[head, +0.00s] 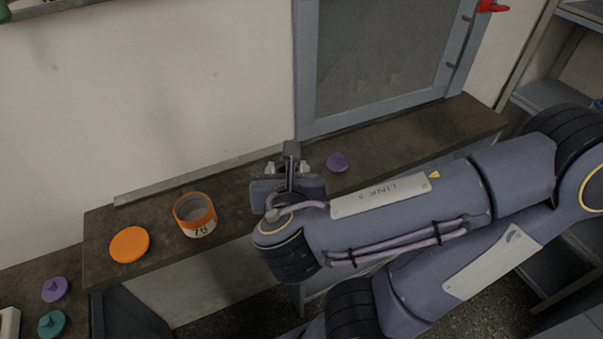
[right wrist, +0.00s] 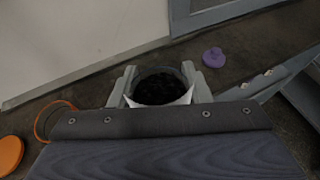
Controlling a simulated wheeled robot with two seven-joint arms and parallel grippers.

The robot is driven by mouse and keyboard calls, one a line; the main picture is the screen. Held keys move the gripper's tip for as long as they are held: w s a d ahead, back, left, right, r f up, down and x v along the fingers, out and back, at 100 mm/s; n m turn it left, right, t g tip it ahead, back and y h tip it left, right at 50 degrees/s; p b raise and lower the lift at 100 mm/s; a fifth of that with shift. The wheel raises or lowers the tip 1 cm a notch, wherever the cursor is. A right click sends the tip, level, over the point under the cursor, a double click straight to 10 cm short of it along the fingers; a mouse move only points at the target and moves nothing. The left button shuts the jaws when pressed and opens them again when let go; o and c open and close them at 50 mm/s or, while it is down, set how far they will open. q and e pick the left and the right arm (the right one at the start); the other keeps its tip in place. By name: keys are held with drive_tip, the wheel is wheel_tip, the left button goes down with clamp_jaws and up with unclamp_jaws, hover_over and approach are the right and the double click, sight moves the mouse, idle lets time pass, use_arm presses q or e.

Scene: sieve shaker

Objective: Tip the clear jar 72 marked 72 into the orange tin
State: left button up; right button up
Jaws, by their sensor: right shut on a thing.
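My right gripper (head: 288,168) is over the bench, right of the orange tin, with its wrist hiding most of what it holds in the head view. In the right wrist view its fingers (right wrist: 161,88) are shut on a clear jar (right wrist: 160,90), one on each side. The jar has a white label whose mark I cannot read, and dark grains inside. The orange tin (head: 196,216) stands open and upright on the bench, with a pale band and dark marking. Its rim also shows at the left in the right wrist view (right wrist: 40,122). My left gripper is out of view.
An orange lid (head: 129,245) lies left of the tin. A purple knobbed lid (head: 337,162) lies right of my gripper. Another purple lid (head: 55,289) and a teal lid (head: 52,324) lie on the lower left surface. A wall and framed window (head: 385,60) stand behind the narrow bench (head: 430,131).

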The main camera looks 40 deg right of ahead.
drive_tip(key=w+a+b, duration=0.6)
drive_tip(key=w+a, duration=0.5)
drive_tip(key=a, duration=0.4)
drive_tip(key=f+g+y+p, duration=0.1)
drive_tip(key=f+g+p, duration=0.1)
drive_tip(key=s+f+n+g+y+p, duration=0.1)
drive_tip(key=f+g+p, duration=0.1)
drive_tip(key=g, duration=0.1)
drive_tip(key=shift+s+a+f+p, duration=0.15)
drive_tip(key=shift+a+f+p, duration=0.05)
drive_tip(key=shift+p, duration=0.15)
drive_tip(key=shift+s+a+f+n+g+y+p, duration=0.15)
drive_tip(key=shift+n+g+y+p, duration=0.5)
drive_tip(key=shift+g+p, duration=2.05)
drive_tip(key=shift+s+d+f+n+g+y+p, duration=0.15)
drive_tip(key=shift+n+g+y+p, duration=0.45)
drive_tip(key=shift+g+p, duration=2.05)
drive_tip(key=shift+s+a+f+n+g+y+p, duration=0.25)
drive_tip(key=shift+g+y+p, duration=0.6)
drive_tip(key=shift+g+p, duration=1.85)
